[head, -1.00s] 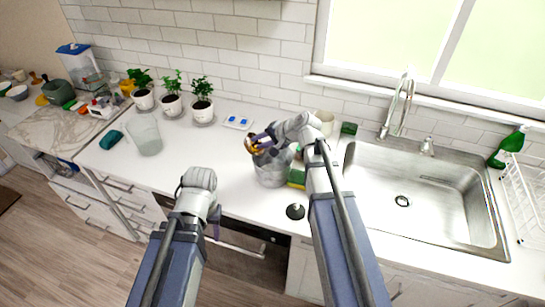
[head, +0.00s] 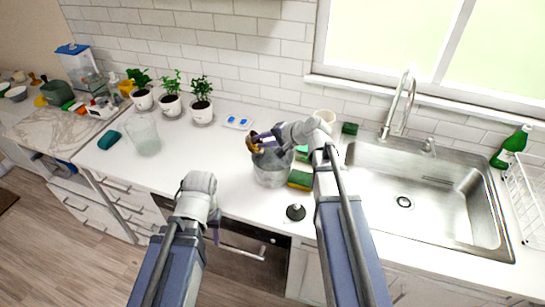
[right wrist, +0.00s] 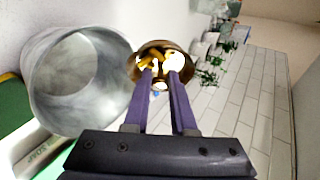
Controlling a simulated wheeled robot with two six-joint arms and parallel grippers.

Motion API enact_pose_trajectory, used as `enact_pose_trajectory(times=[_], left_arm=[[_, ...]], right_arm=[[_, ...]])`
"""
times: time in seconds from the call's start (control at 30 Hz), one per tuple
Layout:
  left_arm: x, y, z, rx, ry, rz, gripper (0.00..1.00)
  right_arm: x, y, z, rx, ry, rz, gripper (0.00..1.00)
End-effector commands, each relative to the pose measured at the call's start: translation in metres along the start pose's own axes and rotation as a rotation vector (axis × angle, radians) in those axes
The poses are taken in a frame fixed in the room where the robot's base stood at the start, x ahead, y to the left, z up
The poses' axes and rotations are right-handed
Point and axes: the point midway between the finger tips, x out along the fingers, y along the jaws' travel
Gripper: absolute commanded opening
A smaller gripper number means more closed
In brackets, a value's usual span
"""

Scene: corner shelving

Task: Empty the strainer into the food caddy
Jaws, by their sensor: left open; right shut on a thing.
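The strainer (head: 252,146) is a small brass-coloured bowl held by my right gripper (head: 264,138). In the right wrist view, the strainer (right wrist: 137,67) sits at the tips of the two purple fingers (right wrist: 163,78), with yellowish pieces showing inside. A grey open-topped bin, apparently the food caddy (head: 270,178), stands on the counter. The strainer is at the caddy's upper left rim in the head view. In the right wrist view, the caddy (right wrist: 50,100) is left of the strainer, and its visible inside looks empty. My left gripper (head: 215,232) is low in front of the counter, its fingers mostly hidden.
A clear container (head: 143,137) and a teal item (head: 109,140) are on the left counter. Potted plants (head: 201,108) line the wall.

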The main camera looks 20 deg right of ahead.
Motion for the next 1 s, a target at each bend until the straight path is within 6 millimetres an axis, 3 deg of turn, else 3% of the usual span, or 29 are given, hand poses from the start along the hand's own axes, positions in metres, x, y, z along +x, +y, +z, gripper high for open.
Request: enact_pose_trajectory(times=[1.0], left_arm=[[0.025, 0.002, -0.002, -0.001, 0.0, 0.0, 0.5]], right_arm=[[-0.004, 0.005, -0.003, 0.051, -0.036, -0.124, 0.0]])
